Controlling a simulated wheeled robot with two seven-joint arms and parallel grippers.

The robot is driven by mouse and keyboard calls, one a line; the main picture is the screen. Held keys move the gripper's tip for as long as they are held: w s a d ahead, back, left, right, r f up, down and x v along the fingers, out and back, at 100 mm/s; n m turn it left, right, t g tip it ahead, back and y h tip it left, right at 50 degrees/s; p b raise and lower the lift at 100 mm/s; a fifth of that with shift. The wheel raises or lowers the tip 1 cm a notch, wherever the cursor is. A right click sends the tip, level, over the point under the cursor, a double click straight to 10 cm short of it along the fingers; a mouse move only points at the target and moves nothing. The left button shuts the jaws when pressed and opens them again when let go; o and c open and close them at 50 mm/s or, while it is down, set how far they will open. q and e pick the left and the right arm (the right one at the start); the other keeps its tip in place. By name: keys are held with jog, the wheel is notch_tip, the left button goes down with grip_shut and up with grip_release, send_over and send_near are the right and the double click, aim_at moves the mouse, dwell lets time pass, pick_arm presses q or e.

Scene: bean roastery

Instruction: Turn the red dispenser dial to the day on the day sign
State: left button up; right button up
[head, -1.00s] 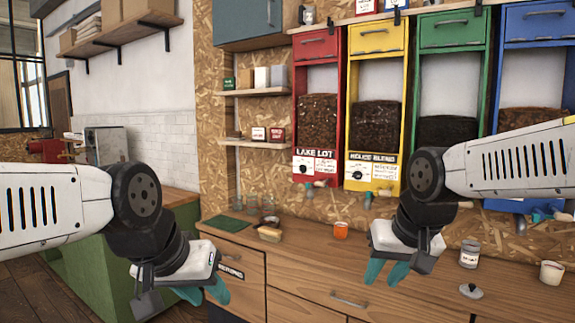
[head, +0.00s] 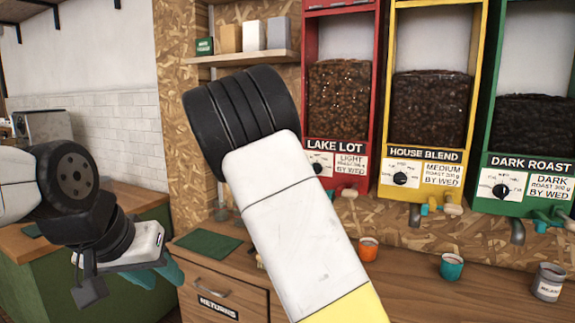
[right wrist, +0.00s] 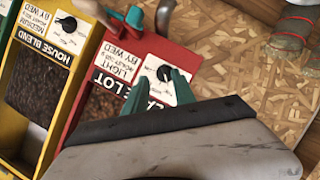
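The red dispenser (head: 370,85) marked LAKE LOT stands against the wall and is full of beans. Its black dial (head: 317,169) is on a white plate, beside a label reading LIGHT ROAST, BY WED. The dial also shows, upside down, in the right wrist view (right wrist: 165,73). My right gripper (right wrist: 162,80) is open, its teal fingers on either side of the dial; I cannot tell if they touch it. The dial's marks are too small to read. My right forearm hides that gripper in the head view. My left gripper (head: 168,272) is open and empty, low at left. I see no separate day sign.
A yellow dispenser (head: 388,120) and a green dispenser (head: 488,130) with similar dials stand to the right. A green mat (head: 210,244) lies at left.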

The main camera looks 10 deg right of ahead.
jog(key=w+d+f, duration=0.1)
jog(key=w+d, duration=0.3)
jog(key=w, duration=0.2)
jog(key=shift+w+d+f, duration=0.15)
jog(key=shift+d+f, duration=0.05)
jog(key=shift+f, duration=0.05)
grip_shut()
